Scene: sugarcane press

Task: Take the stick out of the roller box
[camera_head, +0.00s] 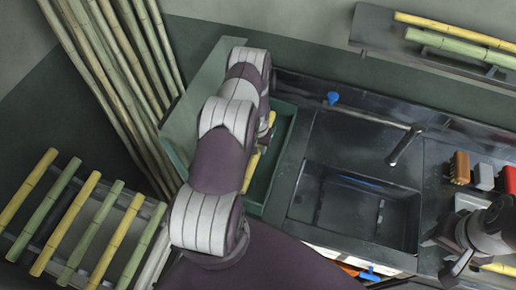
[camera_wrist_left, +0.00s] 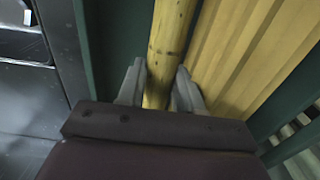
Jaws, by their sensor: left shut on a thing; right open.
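A yellow stick (camera_wrist_left: 170,40) stands out in the left wrist view, held between the two grey fingers of my left gripper (camera_wrist_left: 158,88). The green-walled box (camera_head: 284,155) is beneath my left arm in the head view, and a yellow strip (camera_head: 251,171) shows inside it. Green walls (camera_wrist_left: 82,45) and a ridged yellow surface (camera_wrist_left: 245,50) lie beside the stick in the left wrist view. In the head view my left arm hides most of its gripper. The stick's lower end is hidden. My right gripper (camera_head: 450,260) is open at the lower right edge.
A dark sink basin (camera_head: 350,210) with a tap (camera_head: 403,146) is right of the box. A rack of yellow and green canes (camera_head: 75,225) is at the left. A wall shelf (camera_head: 375,28) holds more canes.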

